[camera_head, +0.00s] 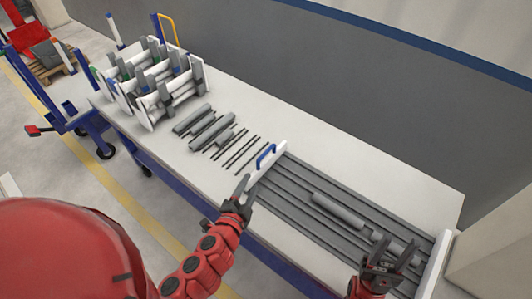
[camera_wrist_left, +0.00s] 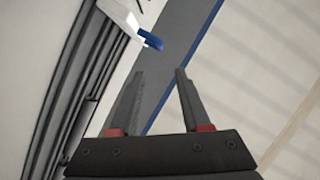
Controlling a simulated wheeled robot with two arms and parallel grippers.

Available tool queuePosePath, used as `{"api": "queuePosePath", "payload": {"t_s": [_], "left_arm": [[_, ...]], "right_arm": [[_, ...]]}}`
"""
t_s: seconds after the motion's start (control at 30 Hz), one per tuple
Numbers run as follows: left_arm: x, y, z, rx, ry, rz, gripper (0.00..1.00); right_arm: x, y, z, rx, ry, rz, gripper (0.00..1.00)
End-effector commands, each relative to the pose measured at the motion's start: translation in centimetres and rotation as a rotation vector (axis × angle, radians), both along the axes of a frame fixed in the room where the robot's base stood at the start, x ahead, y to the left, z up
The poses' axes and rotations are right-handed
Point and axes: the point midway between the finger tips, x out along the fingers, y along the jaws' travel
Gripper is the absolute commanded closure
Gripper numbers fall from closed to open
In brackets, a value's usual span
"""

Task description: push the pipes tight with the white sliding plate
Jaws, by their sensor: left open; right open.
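The white sliding plate (camera_head: 268,165) stands across the left end of the grey grooved rack (camera_head: 290,195), its blue handle (camera_head: 266,154) on its left face. My left gripper (camera_head: 243,184) is open and empty near the plate's front end. In the left wrist view the plate (camera_wrist_left: 122,14) and handle (camera_wrist_left: 150,40) lie beyond my open left fingers (camera_wrist_left: 158,78); nothing is between them. Thick grey pipes (camera_head: 338,210) lie in the rack towards its right half. My right gripper (camera_head: 382,250) is open over the rack's right part and partly hides a pipe (camera_head: 400,246).
A white end plate (camera_head: 436,265) closes the rack's right end. Loose thick pipes and thin dark rods (camera_head: 207,128) lie left of the plate on the white table (camera_head: 330,150). White stands holding pipes (camera_head: 150,88) are at the far left. The table behind the rack is clear.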

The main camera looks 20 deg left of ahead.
Motion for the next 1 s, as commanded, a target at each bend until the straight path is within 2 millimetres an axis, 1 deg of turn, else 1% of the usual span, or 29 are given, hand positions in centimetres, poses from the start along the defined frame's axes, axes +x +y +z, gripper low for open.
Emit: {"api": "queuePosePath", "payload": {"t_s": [0.07,0.17,0.27,0.5,0.7,0.8,1.0], "left_arm": [[0.3,0.2,-0.2,0.01,0.005,0.008,0.53],[1.3,0.3,-0.5,0.012,0.007,0.01,0.53],[3.0,0.1,-0.8,0.008,0.006,0.008,0.53],[8.2,0.2,-1.8,0.007,0.006,0.009,0.53],[12.0,0.2,-2.6,0.005,0.007,0.01,0.53],[13.7,0.2,-2.8,0.006,0.004,0.008,0.53],[15.9,0.3,-3.5,0.005,0.006,0.011,0.53]], "right_arm": [[0.0,0.0,-0.1,0.0,0.0,0.0,0.53],[0.0,0.0,-0.2,0.0,0.0,0.0,0.53],[0.0,0.0,-0.4,0.0,0.0,0.0,0.53],[0.0,0.0,0.1,0.0,0.0,0.0,0.53],[0.0,0.0,0.5,0.0,0.0,0.0,0.53],[0.0,0.0,0.8,0.0,0.0,0.0,0.53],[0.0,0.0,1.0,0.0,0.0,0.0,0.53]]}}
